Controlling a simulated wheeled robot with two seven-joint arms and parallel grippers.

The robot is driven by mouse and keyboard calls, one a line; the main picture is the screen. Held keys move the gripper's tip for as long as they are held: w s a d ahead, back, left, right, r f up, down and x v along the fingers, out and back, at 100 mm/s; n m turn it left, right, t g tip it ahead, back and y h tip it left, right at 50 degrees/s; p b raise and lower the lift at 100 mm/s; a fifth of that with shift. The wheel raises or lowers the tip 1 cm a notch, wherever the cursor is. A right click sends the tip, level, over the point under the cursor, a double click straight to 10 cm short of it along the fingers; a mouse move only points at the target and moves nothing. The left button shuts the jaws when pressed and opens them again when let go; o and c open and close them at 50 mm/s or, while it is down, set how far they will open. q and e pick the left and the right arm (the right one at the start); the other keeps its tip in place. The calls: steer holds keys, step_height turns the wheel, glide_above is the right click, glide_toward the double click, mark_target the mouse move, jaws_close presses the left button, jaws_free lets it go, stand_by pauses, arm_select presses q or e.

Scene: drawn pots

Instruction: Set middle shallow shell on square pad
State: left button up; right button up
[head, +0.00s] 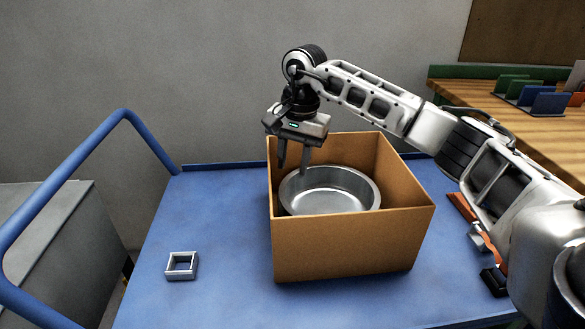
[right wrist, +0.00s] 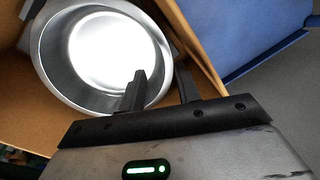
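The shallow shell looks like a round metal pan (head: 330,190) with a wide rim, lying inside an open cardboard box (head: 345,248). It also shows in the right wrist view (right wrist: 62,75). The square pad (head: 181,274) looks like a small grey square frame, on the blue top left of the box. My right gripper (head: 292,168) points down at the pan's far left rim, fingers apart with nothing seen held. In the right wrist view, one finger overlaps the pan's inside and the other lies beyond its rim; I cannot tell whether they touch it. My left gripper is not in view.
The box walls stand close around the pan. The blue cart top (head: 215,215) is clear around the pad. A blue rail (head: 62,175) rises at the left. Orange and dark items (head: 494,281) lie right of the box, partly behind my right arm.

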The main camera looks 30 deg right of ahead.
arm_select(q)
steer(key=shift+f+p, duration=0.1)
steer(key=shift+p, duration=0.3)
arm_select(e)
step_height(320, 180, up, 10)
steer(key=shift+s+d, duration=0.3)
steer(key=shift+s, duration=0.1)
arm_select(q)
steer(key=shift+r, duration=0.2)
